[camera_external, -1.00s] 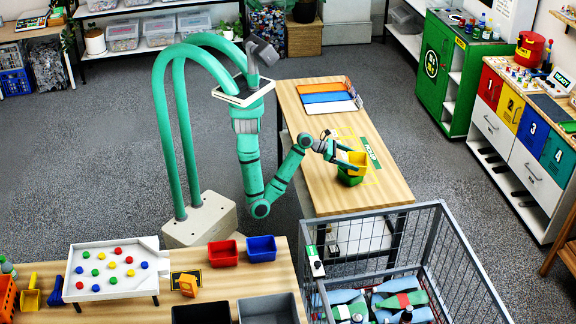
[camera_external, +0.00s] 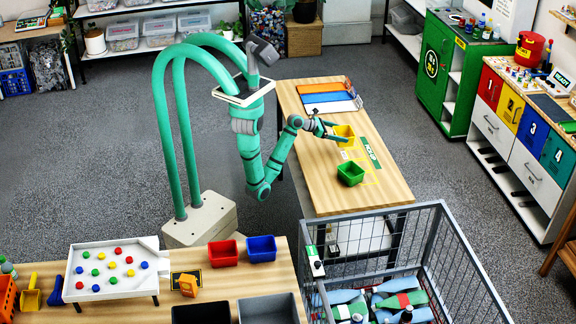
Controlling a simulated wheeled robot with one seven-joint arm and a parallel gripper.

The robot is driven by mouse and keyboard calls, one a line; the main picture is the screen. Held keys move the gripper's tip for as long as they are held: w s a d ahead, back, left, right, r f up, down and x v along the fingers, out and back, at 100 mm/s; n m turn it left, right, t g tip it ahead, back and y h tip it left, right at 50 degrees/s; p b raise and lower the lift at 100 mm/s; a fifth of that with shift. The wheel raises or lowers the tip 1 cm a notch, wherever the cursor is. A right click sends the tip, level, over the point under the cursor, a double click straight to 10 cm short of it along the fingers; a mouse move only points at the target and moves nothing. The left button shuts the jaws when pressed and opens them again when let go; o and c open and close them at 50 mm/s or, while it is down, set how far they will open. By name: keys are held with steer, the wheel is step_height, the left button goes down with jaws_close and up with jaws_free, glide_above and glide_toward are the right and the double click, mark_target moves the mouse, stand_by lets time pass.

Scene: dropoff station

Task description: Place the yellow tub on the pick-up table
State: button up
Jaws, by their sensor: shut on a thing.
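The yellow tub (camera_external: 345,132) is at my gripper (camera_external: 336,135), over the middle of the wooden pick-up table (camera_external: 300,118). My gripper is shut on the tub. I cannot tell whether the tub's base touches the tabletop or hangs just above it. A green tub (camera_external: 350,175) stands upright on the same table, nearer the camera and apart from the yellow tub. Yellow outlines and a green label (camera_external: 370,152) are marked on the tabletop beside them.
Orange, blue and white flat trays (camera_external: 328,97) lie at the table's far end. A wire cage (camera_external: 440,250) with bottles stands at the near end. A front table (camera_external: 225,285) holds red (camera_external: 223,253) and blue (camera_external: 261,248) tubs. The pick-up table's near end is clear.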

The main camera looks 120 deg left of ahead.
steer(key=shift+f, duration=3.8)
steer(key=shift+f, duration=0.1)
steer(key=o, duration=0.8)
steer(key=shift+o, duration=0.2)
steer(key=shift+s+r, duration=0.1)
steer(key=shift+r, duration=0.1)
steer(key=v, duration=1.1)
steer(key=shift+s+d, duration=0.25)
steer(key=shift+d, duration=0.05)
steer(key=shift+r, duration=0.15)
